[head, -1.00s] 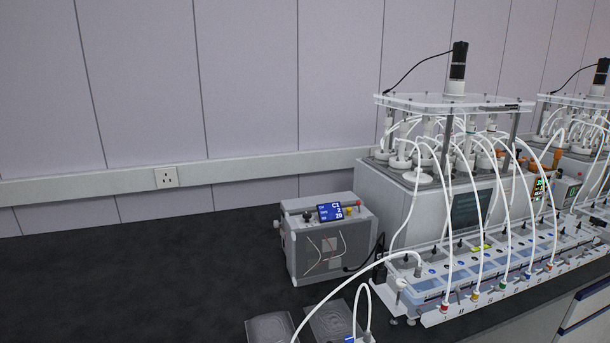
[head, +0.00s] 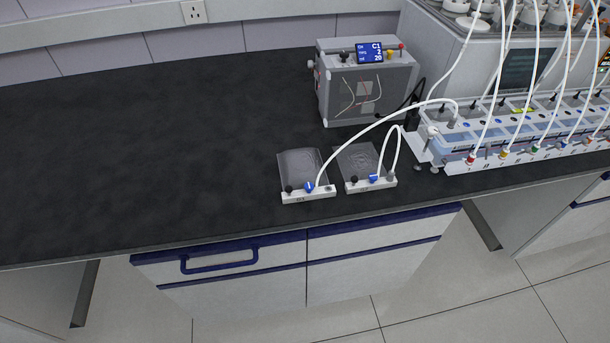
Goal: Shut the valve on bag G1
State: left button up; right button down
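Two flat grey gas bags lie on the dark bench in the head view. The left one, bag G1 (head: 302,165), has a white front strip (head: 318,195) with a label that seems to read G1. A blue valve (head: 309,187) sits on this strip, with a black knob to its left. A white tube (head: 352,140) arches from the strip near the valve toward the rack on the right. The valve's exact position is too small to tell. The other bag (head: 357,159) lies just to the right with its own blue valve (head: 374,178). Neither gripper is in view.
A grey box with a blue display (head: 369,52) stands behind the bags. A tube rack (head: 477,150) and reactor unit stand at the right. The bench (head: 150,150) left of the bags is clear. A drawer handle (head: 218,264) juts below the front edge.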

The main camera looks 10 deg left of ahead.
aim_at(309, 187)
jog(key=k, duration=0.5)
jog(key=z, duration=0.8)
jog(key=i, duration=0.8)
jog(key=u, duration=1.4)
